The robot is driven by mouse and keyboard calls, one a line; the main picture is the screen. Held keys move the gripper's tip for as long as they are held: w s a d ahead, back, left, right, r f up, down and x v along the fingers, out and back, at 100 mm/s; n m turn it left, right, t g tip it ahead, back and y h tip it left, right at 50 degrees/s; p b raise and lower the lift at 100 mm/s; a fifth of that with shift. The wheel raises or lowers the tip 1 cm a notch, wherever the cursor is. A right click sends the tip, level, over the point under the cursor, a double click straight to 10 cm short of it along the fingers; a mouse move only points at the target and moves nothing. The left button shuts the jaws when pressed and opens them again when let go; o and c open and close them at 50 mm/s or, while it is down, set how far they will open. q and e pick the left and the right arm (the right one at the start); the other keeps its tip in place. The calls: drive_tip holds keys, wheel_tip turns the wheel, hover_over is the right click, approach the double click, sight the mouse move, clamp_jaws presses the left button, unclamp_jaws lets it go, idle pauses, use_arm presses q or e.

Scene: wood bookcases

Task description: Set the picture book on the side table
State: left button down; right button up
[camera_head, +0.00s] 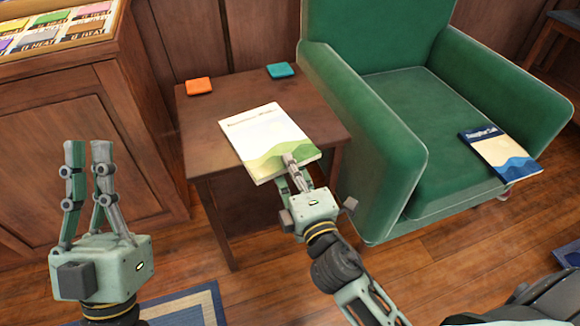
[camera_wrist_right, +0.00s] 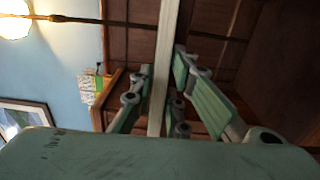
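A white picture book (camera_head: 260,130) with green hills on its cover is over the side table (camera_head: 200,148), its near corner reaching past the table's front edge. I cannot tell whether it rests on the top or hovers just above it. My right gripper (camera_head: 291,170) has its fingers on either side of the book's near edge, one on the cover. In the right wrist view, the book (camera_wrist_right: 163,75) shows edge-on between the fingers, which appear closed on it. My left gripper (camera_head: 87,148) is empty, with its fingers apart, at the left.
An orange block (camera_head: 199,86) and a teal block (camera_head: 281,70) lie at the table's back. A green armchair (camera_head: 400,130) stands close on the right, with a blue book (camera_head: 499,152) on it. A wooden cabinet (camera_head: 75,130) stands left. Floor shows in front.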

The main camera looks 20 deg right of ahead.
drive_tip(key=o, duration=0.3)
